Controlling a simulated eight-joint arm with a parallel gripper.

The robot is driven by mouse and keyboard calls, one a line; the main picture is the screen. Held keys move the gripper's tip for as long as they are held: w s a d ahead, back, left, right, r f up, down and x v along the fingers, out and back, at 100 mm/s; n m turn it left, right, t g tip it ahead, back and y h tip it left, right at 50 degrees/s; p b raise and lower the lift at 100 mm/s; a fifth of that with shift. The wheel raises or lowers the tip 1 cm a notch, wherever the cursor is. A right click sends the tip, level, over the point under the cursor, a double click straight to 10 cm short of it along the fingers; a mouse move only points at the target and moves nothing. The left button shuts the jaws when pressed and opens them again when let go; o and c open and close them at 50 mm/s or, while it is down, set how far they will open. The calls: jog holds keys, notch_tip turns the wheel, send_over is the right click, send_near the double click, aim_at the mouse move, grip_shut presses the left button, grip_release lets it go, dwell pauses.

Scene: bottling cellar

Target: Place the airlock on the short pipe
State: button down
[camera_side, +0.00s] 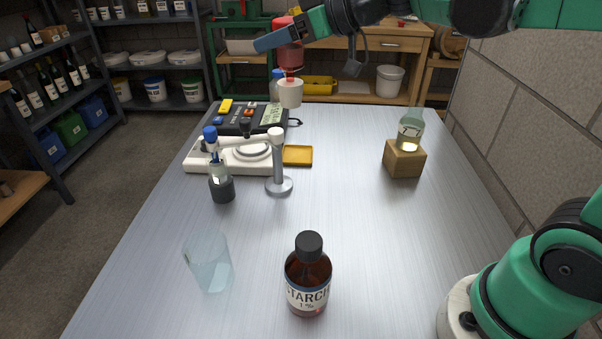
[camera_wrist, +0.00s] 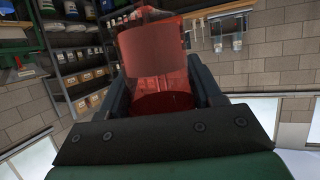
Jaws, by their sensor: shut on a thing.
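My gripper (camera_side: 275,40) is at the top of the side view, above the far part of the bench. It is shut on a red see-through piece (camera_side: 290,55), which I take to be the airlock. In the wrist view the red body (camera_wrist: 155,65) sits between the dark fingers. Just under it in the side view is a white cylinder (camera_side: 290,95) with a small red tip at its top. I cannot tell whether that cylinder is joined to the red piece or stands apart behind it. I cannot pick out the short pipe with certainty.
The metal bench (camera_side: 350,240) holds a brown starch bottle (camera_side: 307,280), an empty glass (camera_side: 210,265), a white stirrer (camera_side: 235,158) with a post, a dark meter (camera_side: 245,120), a yellow tray (camera_side: 297,155), and a wooden block (camera_side: 404,160) bearing a small flask (camera_side: 411,128). The right middle is clear.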

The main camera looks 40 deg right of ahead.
jog(key=s+a+r+n+g+y, duration=0.3)
jog(key=s+a+n+g+y, duration=0.55)
jog(key=s+a, duration=0.65)
jog(key=s+a+r+n+g+h, duration=0.1)
jog(key=s+r+n+g, duration=0.1)
jog(key=s+n+g, duration=0.45)
jog(key=s+a+r+n+g+h, duration=0.2)
jog(key=s+n+g, duration=0.1)
jog(key=s, duration=0.6)
notch_tip(320, 180, down, 19)
jog(key=shift+w+f, duration=0.15)
jog(key=shift+f+y, duration=0.1)
jog(key=shift+y, duration=0.15)
jog(key=shift+c, duration=0.8)
grip_release()
